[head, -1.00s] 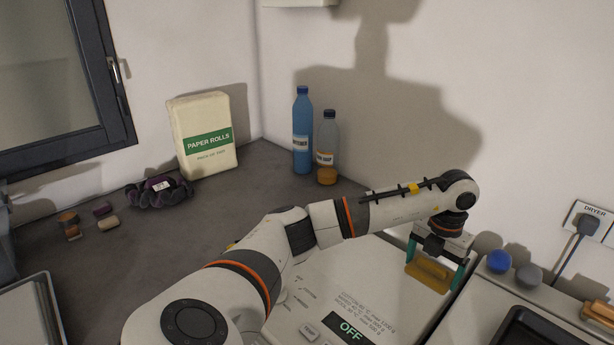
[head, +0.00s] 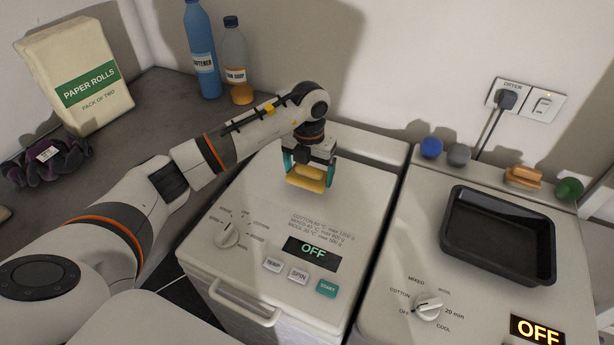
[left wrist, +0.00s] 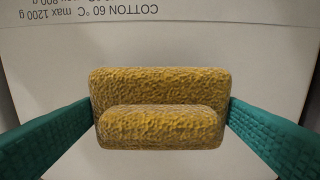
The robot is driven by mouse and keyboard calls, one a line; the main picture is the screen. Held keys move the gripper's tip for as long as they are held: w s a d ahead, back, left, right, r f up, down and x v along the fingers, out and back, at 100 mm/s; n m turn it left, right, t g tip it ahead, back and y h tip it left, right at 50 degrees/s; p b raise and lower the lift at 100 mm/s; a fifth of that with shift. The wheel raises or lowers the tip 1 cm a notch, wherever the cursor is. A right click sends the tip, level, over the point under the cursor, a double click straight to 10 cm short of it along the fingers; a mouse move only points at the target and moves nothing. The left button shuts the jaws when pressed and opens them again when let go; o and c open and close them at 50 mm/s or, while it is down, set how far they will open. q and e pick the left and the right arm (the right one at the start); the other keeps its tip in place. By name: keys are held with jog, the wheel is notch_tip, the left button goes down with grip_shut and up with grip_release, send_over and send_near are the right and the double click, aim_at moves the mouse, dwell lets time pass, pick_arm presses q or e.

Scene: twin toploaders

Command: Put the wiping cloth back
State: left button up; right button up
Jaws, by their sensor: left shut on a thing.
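The yellow wiping cloth (head: 306,178), a folded, rough-textured piece, is between the teal fingers of my left gripper (head: 309,172). The gripper is shut on it and holds it over the rear part of the washer's top (head: 345,205). In the left wrist view the cloth (left wrist: 160,105) fills the middle, with the teal fingers of the left gripper (left wrist: 160,122) against its two ends. The washer's printed lid lies beneath it; the exact gap is hard to tell. My right gripper is not in view.
The dryer (head: 385,290) stands to the right, across a narrow gap, with a black tray (head: 498,235) on top. A blue ball (head: 431,148), a grey ball (head: 459,155), an orange-brown object (head: 523,177) and a green ball (head: 568,189) line its back. Bottles (head: 203,50) stand behind left.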

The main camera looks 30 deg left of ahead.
aim_at(308, 175)
pick_arm(q)
notch_tip(308, 175, down, 3)
jog(key=shift+f+p, duration=0.1)
jog(key=shift+p, duration=0.2)
jog(key=o, duration=0.6)
jog(key=shift+f, duration=0.1)
jog(key=shift+r, duration=0.45)
notch_tip(308, 175, up, 11)
jog(key=b, duration=0.2)
jog(key=shift+r+b, duration=0.2)
jog(key=shift+b, duration=0.15)
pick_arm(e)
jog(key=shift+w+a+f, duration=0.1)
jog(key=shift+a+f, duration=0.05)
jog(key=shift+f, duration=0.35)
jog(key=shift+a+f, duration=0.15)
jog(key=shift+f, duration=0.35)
pick_arm(q)
jog(key=shift+r, duration=0.1)
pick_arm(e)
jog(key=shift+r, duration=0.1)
